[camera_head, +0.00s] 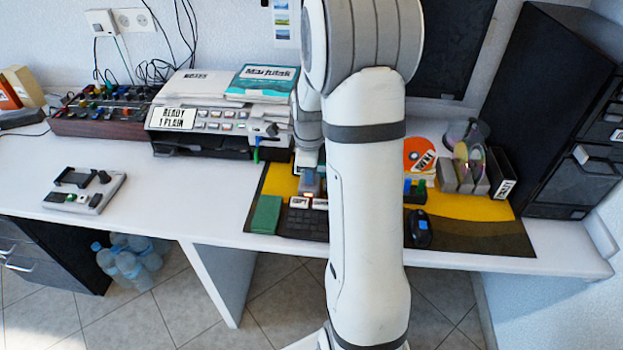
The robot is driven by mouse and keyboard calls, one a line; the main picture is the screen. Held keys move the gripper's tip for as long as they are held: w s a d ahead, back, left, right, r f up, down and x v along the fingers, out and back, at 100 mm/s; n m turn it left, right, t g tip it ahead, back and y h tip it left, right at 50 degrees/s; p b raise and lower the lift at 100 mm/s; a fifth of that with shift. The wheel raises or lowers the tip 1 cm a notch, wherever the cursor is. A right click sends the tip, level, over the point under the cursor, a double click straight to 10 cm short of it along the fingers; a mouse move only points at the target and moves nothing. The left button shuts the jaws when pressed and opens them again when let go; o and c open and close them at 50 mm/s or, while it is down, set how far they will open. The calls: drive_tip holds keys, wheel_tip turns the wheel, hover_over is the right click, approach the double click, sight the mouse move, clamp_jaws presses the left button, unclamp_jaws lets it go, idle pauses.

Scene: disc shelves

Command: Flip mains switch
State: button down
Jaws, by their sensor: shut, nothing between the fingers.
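No switch marked as mains can be told for sure at this size. The beige machine (192,119) with the "READY 1 PLAIN" label has a row of small buttons on its front. A small grey device (84,190) with a dark knob and small buttons lies on the left of the desk. A white wall socket plate (134,19) with a plug beside it is at the top left. My arm crosses the middle of the view.
A mixer-like box (100,115) with coloured knobs stands left of the machine. A keyboard (303,224), a green block (266,214) and a mouse (419,229) lie on the yellow and dark mat. A black cabinet (545,100) stands at right. The desk's left front is mostly clear.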

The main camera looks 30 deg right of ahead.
drive_tip(key=shift+r+p, duration=2.65)
drive_tip(key=shift+r, duration=0.85)
drive_tip(key=shift+f, duration=0.1)
drive_tip(key=s+a+r+n+t+p, duration=0.1)
drive_tip(key=s+a+r+n, duration=0.5)
drive_tip(key=s+n, duration=0.3)
drive_tip(key=s+a+r+n+t+p, duration=0.1)
drive_tip(key=s+a+r+n, duration=0.6)
drive_tip(key=n, duration=0.8)
drive_tip(key=shift+s+a+r+n+t+p, duration=0.35)
drive_tip(key=shift+s+r+p, duration=0.55)
drive_tip(key=shift+s, duration=0.6)
